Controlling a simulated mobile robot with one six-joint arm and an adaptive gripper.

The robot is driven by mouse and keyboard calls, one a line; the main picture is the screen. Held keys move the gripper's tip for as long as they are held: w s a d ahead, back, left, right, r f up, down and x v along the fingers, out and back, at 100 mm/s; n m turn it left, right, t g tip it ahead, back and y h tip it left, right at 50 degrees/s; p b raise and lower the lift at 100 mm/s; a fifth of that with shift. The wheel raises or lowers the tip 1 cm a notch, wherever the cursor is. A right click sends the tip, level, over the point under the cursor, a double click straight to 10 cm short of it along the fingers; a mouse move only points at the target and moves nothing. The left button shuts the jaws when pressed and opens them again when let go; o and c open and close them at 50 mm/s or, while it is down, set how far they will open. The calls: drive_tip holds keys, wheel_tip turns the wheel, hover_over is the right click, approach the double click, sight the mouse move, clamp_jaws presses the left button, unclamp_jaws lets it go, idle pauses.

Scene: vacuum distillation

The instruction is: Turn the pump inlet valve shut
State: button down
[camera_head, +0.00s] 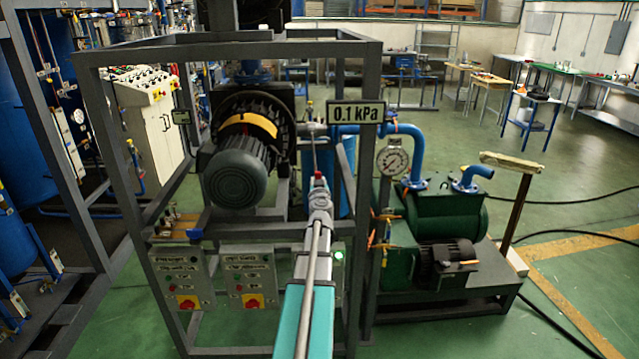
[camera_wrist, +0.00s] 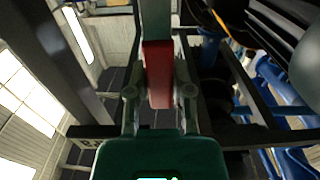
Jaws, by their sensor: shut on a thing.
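The red valve handle (camera_wrist: 158,72) stands between my gripper's two fingers in the wrist view. In the head view only a small red bit of it (camera_head: 317,174) shows above the gripper. My gripper (camera_head: 319,188) is at the end of the outstretched arm, inside the grey frame below the 0.1 kPa sign. Its fingers are shut on the red handle. The valve body and the pipe it sits on are mostly hidden behind the gripper and arm, so I cannot tell the valve's position.
A grey frame (camera_head: 378,95) surrounds the gripper, with a motor (camera_head: 236,178) close on the left. The 0.1 kPa sign (camera_head: 355,112) hangs just above right. A pressure gauge (camera_head: 392,161) and green pump (camera_head: 450,218) stand at right. Control boxes (camera_head: 248,277) sit lower left.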

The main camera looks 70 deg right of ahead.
drive_tip(key=shift+c, duration=2.4)
unclamp_jaws()
drive_tip(key=shift+w+a, duration=0.1)
drive_tip(key=shift+w, duration=0.1)
drive_tip(key=shift+s, duration=0.1)
drive_tip(key=v, duration=1.2)
drive_tip(key=shift+r, duration=0.1)
